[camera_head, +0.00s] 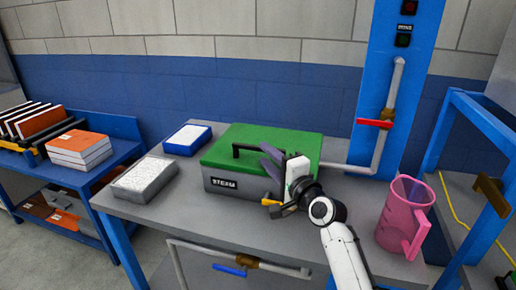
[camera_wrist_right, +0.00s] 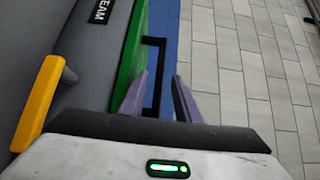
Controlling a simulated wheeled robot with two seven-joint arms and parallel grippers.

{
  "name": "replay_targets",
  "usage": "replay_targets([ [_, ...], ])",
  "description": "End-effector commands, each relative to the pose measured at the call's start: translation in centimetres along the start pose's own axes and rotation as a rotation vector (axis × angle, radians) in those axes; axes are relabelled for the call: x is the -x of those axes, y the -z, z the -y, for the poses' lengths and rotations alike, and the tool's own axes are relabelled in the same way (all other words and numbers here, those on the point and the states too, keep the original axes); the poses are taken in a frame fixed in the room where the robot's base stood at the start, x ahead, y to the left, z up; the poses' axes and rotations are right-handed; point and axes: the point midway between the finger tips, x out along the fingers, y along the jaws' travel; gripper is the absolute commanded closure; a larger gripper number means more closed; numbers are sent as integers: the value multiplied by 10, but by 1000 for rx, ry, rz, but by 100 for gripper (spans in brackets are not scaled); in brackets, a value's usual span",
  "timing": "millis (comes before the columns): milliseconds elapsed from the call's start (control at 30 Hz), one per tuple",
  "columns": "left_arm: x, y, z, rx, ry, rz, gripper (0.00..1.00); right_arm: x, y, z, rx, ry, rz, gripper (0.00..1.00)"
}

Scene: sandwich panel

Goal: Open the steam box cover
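The steam box (camera_head: 222,187) is a grey box labelled "STEAM" on the grey table, and its green cover (camera_head: 292,142) lies flat on top. A black bar handle (camera_head: 240,150) stands up from the cover's front part. My right gripper (camera_head: 268,157) is over the cover's front right, at the handle's right end. In the wrist view the handle (camera_wrist_right: 162,42) runs into the gap between the two purple fingers of the right gripper (camera_wrist_right: 160,85). The fingers are apart, and I cannot tell whether they touch the bar. My left gripper is not in view.
A yellow lever (camera_wrist_right: 40,100) sticks out of the box front below my right gripper. A grey tray (camera_head: 145,190) and a blue-rimmed tray (camera_head: 188,138) stand left of the box. A pink pitcher (camera_head: 393,215) stands right of my arm. A pipe with a red valve handle (camera_head: 374,123) rises behind.

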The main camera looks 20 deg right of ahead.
Motion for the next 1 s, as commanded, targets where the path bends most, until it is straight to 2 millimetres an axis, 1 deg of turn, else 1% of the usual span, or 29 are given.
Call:
replay_targets([
  [33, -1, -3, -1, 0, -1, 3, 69, -10, 0, 0, 0, 2, 0, 70],
  [100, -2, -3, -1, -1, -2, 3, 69, -22, 0, 0, 0, 1, 0, 70],
  [200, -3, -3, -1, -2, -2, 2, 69, -35, 0, -1, 1, 1, 0, 70],
  [300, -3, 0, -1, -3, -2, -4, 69, -44, 0, 0, 1, 0, 0, 70],
  [500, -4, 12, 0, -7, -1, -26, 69, -51, 1, 0, 1, 0, -1, 70],
  [700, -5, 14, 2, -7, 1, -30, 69, -51, 1, 0, 2, 0, -1, 70],
  [733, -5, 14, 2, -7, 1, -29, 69, -51, 1, 0, 2, 0, -1, 74],
  [800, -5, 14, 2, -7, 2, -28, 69, -51, 1, 0, 2, 0, -1, 86],
  [900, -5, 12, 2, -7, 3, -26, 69, -51, 0, 0, 2, 0, -1, 100],
  [1000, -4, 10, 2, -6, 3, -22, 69, -51, 0, 0, 2, 0, -1, 100],
])
